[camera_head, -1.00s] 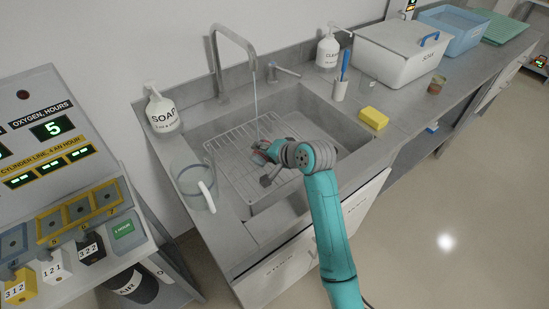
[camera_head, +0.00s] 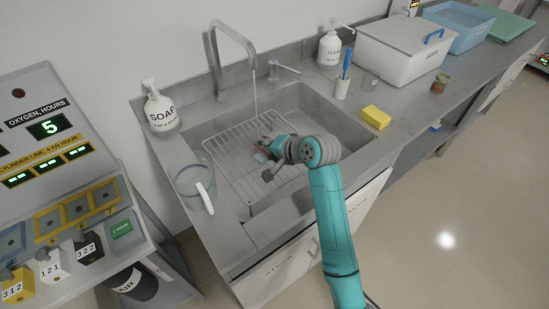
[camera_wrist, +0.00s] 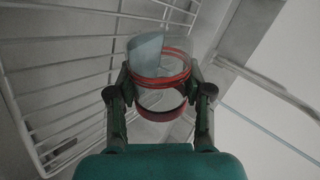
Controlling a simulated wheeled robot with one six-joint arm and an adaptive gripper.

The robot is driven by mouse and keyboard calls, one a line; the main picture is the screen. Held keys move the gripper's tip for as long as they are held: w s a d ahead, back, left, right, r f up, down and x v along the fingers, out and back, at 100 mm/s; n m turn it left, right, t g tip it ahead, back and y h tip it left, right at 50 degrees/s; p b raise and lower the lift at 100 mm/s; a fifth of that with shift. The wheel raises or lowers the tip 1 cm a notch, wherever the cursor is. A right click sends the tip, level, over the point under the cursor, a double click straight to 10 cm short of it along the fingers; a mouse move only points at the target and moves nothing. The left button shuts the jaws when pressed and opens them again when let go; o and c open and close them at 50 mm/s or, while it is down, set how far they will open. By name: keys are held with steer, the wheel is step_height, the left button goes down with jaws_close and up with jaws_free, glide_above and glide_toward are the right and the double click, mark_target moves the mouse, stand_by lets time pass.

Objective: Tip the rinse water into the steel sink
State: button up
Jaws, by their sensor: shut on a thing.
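The steel sink (camera_head: 335,122) is set in the grey counter, with a wire rack (camera_head: 226,150) in its left part. My gripper (camera_head: 264,150) is over the rack inside the sink's outline. In the wrist view my gripper (camera_wrist: 160,92) is shut on a clear cup with red bands (camera_wrist: 162,66), one finger on each side. A pale blue-grey patch shows inside the cup; I cannot tell whether it is water. The cup looks tilted over the rack, but its exact angle is unclear. In the head view the cup is small and partly hidden by my gripper.
A tap (camera_head: 232,40) runs a thin stream into the sink. A clear jug (camera_head: 190,182) and a soap bottle (camera_head: 161,112) stand left of the sink.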

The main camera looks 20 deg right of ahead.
steer(key=shift+d, duration=0.1)
steer(key=shift+w+d+f+m+g+y+p, duration=0.2)
steer(key=shift+f+m+g+y+p, duration=0.2)
steer(key=shift+f+g+y, duration=0.15)
stand_by(1.2)
